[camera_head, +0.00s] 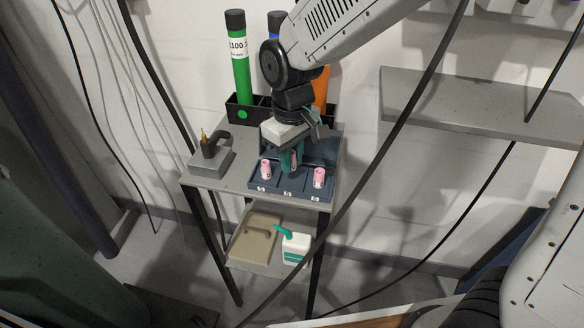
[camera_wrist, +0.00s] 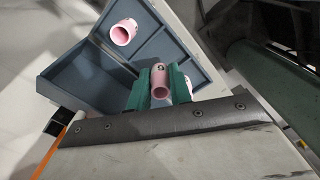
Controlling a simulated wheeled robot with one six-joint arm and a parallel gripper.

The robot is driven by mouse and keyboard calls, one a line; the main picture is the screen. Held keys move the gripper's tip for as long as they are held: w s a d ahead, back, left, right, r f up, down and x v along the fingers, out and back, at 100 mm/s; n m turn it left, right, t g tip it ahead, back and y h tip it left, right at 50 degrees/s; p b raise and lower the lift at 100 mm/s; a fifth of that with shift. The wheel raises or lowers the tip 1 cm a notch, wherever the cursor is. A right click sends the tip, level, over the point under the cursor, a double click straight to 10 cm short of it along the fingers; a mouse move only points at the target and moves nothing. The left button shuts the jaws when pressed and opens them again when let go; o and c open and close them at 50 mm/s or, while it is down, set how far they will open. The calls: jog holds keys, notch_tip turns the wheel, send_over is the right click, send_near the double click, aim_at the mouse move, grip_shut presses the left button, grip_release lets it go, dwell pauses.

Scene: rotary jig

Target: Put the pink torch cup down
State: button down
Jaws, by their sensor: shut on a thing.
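My gripper (camera_head: 291,161) is over the blue compartment tray (camera_head: 289,193) on the small grey table. Its green fingers are shut on a pink torch cup (camera_wrist: 159,76), which stands between them in the wrist view. In the head view the fingers mostly hide this cup. Whether its lower end touches the tray floor I cannot tell. A second pink cup (camera_head: 265,169) stands in the left front compartment and a third (camera_head: 319,177) in the right one. In the wrist view another cup (camera_wrist: 123,32) is in a compartment, and a bit of pink shows beside the right finger.
A black holder (camera_head: 241,112) with a green tube (camera_head: 238,60) and other tubes stands behind the tray. A grey block with a dark handled tool (camera_head: 211,160) is at the table's left. A white bottle (camera_head: 296,248) and a beige case (camera_head: 254,238) sit on the lower shelf.

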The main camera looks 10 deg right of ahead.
aim_at(292, 181)
jog(key=shift+f, duration=1.75)
jog(key=shift+f, duration=0.1)
jog(key=c, duration=1.3)
grip_release()
